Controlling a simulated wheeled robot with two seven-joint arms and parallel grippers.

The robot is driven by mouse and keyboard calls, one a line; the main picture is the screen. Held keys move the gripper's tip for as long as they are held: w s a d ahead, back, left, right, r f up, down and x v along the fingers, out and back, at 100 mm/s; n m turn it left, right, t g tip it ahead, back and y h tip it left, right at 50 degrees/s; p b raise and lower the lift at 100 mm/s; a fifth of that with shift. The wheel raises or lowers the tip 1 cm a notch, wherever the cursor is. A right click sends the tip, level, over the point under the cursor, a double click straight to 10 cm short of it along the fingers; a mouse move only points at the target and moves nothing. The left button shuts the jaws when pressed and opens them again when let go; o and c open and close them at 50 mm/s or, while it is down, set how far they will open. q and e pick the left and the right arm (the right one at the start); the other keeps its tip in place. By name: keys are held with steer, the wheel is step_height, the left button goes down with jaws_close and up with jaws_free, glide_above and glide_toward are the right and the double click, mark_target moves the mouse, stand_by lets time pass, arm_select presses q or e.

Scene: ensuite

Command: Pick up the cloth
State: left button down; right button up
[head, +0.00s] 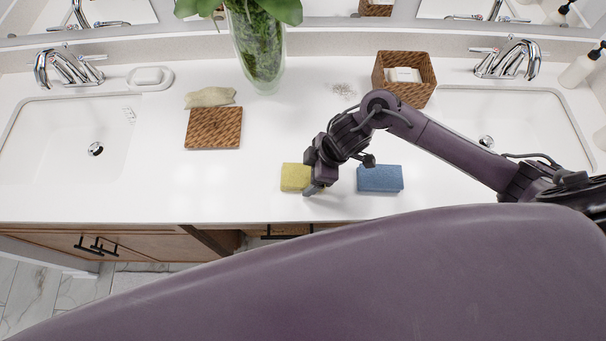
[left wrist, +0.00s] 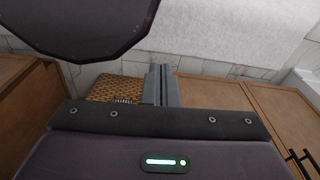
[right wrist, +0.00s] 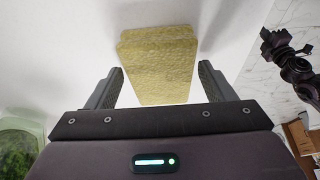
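A yellow folded cloth or sponge (head: 295,177) lies flat near the counter's front edge. In the right wrist view the yellow piece (right wrist: 157,65) shows a layered, rough surface and reaches partly between the fingers. My right gripper (head: 311,188) is at its right side in the head view, pointing down, open, with nothing clasped. A similar blue piece (head: 380,179) lies just right of the gripper. A pale olive crumpled cloth (head: 210,97) lies behind a brown woven box. My left gripper (left wrist: 162,85) is shut and empty, low by the cabinets; the head view does not show it.
The woven box (head: 213,128) stands by the left sink (head: 68,140). A glass vase with greenery (head: 258,50) and a woven basket (head: 404,72) stand at the back. The counter between is mostly clear.

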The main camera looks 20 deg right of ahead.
arm_select(q)
steer(key=shift+s+a, duration=0.1)
steer(key=shift+s, duration=0.5)
arm_select(e)
steer(key=c, duration=0.7)
steer(key=shift+r, duration=0.1)
steer(key=shift+c, duration=0.2)
